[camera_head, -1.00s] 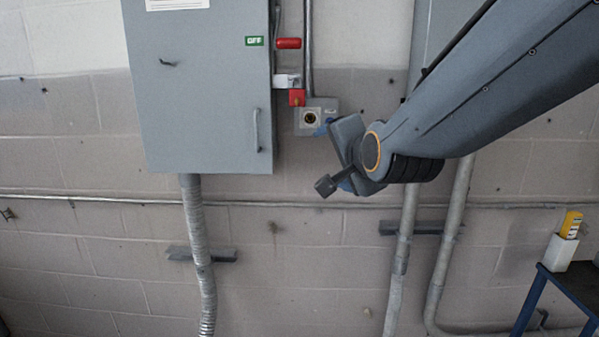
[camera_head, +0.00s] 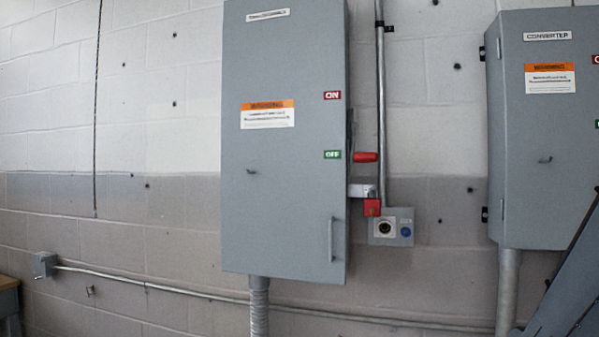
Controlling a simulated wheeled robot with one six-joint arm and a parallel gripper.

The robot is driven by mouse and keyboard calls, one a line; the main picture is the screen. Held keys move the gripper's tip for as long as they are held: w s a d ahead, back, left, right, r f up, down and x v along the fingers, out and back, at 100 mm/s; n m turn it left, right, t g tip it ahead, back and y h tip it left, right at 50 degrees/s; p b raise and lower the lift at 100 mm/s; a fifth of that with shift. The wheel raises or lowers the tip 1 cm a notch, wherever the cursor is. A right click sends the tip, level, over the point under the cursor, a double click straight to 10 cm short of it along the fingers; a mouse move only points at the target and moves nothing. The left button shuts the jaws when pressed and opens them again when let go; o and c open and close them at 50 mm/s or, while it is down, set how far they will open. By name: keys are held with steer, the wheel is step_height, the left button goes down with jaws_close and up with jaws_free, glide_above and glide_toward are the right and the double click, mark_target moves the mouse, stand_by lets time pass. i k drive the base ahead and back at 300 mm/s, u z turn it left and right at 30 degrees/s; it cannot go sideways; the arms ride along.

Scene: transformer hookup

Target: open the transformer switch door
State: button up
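The transformer switch box (camera_head: 285,195) is a tall grey cabinet on the wall in the middle of the head view. Its front door looks shut, with a vertical handle (camera_head: 331,240) near the lower right edge. A small dark latch (camera_head: 251,171) sits left of the middle. A red switch lever (camera_head: 365,157) sticks out at the right side, level with the green OFF label (camera_head: 332,155). A red block (camera_head: 372,207) hangs below it at the side bracket. My gripper is not in view; only part of my arm shows at the lower right.
A second grey cabinet (camera_head: 525,170), with a label that seems to read "converter", hangs at the right. A socket plate (camera_head: 391,227) sits between the cabinets. A conduit (camera_head: 170,287) runs along the wall below. The wall left of the switch box is mostly bare.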

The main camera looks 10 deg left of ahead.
mark_target(283, 129)
steer(key=k, duration=1.05)
steer(key=z, duration=0.9)
steer(key=i, duration=0.65)
steer(key=u, duration=0.7)
steer(key=i, duration=0.7)
steer(key=u, duration=0.8)
